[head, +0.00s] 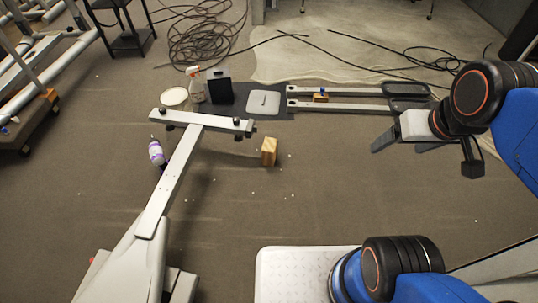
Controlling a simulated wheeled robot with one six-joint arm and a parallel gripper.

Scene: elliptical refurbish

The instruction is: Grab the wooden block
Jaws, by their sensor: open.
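The wooden block (269,152) is a small light-brown block standing on the brown carpet near the middle of the head view. It stands just right of the grey beam of the elliptical frame and apart from it. My gripper (398,150) is in the air at the right, clearly apart from the block. Its dark fingers are spread open with nothing seen between them. A second, smaller wooden piece (320,97) lies between the two grey rails farther back.
The elliptical frame (180,165) runs from bottom left to a crossbar. A spray bottle (195,85), white tub (174,97) and black box (219,86) stand behind. Cables (205,35) lie farther back. Carpet right of the block is clear.

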